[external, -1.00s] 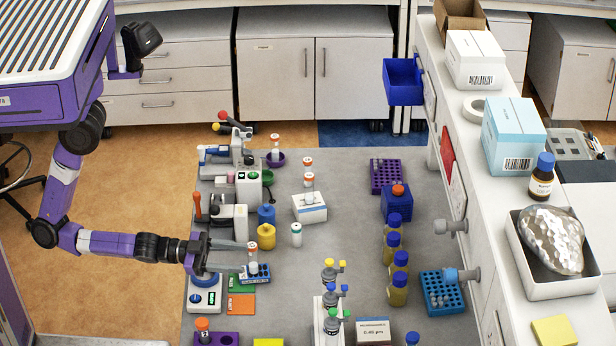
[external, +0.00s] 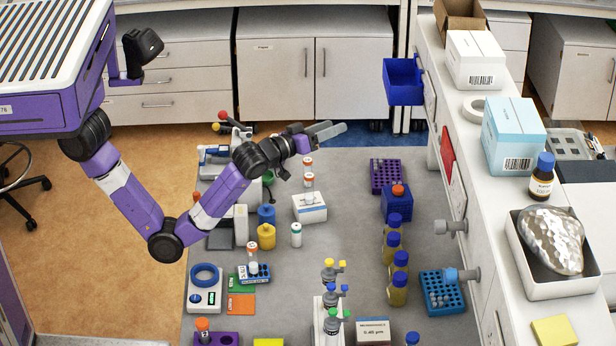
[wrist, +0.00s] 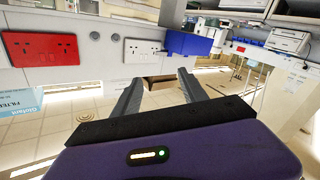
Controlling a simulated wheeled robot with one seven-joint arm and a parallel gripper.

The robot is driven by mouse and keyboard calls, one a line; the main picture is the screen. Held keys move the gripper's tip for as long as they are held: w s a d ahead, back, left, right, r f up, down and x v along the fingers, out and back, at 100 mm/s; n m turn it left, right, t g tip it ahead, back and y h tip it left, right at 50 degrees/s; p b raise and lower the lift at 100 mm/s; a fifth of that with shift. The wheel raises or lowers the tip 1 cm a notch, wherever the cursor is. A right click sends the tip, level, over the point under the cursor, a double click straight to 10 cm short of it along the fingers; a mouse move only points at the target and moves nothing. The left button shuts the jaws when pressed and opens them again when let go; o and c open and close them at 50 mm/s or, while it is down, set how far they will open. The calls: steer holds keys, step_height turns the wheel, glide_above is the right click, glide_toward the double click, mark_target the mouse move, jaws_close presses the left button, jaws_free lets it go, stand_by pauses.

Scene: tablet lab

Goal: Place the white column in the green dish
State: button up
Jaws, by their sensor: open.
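A small white column with a green top (external: 296,234) stands upright on the bench mat in the external view. Clear-and-white tubes with orange tops stand nearby, one in a blue rack (external: 262,270); I cannot tell for sure which one the task calls the white column. The green dish (external: 268,177) is mostly hidden behind my arm. My gripper (external: 334,129) is raised above the back of the bench, pointing right, beyond the green dish. In the wrist view its two fingers (wrist: 160,78) are spread with nothing between them.
Orange and blue bottles (external: 266,236) stand left of the green-topped column. A white box (external: 310,208) sits behind it. Amber bottles with blue caps (external: 398,285) line the right. A shelf wall with a blue bin (external: 403,82) edges the bench. The mat's middle is clear.

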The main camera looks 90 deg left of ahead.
steer(key=a+n+g, duration=0.2)
steer(key=a+n, duration=0.1)
steer(key=a, duration=0.1)
steer(key=n+g+h+b, duration=0.1)
steer(key=n+g+h, duration=0.5)
steer(key=g+h, duration=0.55)
glide_above(296, 226)
steer(key=shift+g+y, duration=0.75)
steer(key=shift+y, duration=0.1)
steer(key=f, duration=2.2)
steer(key=shift+s+a+f, duration=0.25)
steer(key=shift+s, duration=0.15)
steer(key=shift+d+f, duration=0.1)
steer(key=shift+f, duration=0.7)
steer(key=shift+w+d+f+p, duration=0.15)
steer(key=shift+f+p, duration=0.1)
steer(key=shift+f, duration=0.75)
steer(key=shift+w+a+f+p, duration=0.1)
steer(key=shift+w+f+p, duration=0.1)
steer(key=shift+f, duration=0.85)
steer(key=shift+w+d+f+p, duration=0.1)
steer(key=shift+f+p, duration=0.15)
steer(key=shift+f, duration=0.75)
jaws_close()
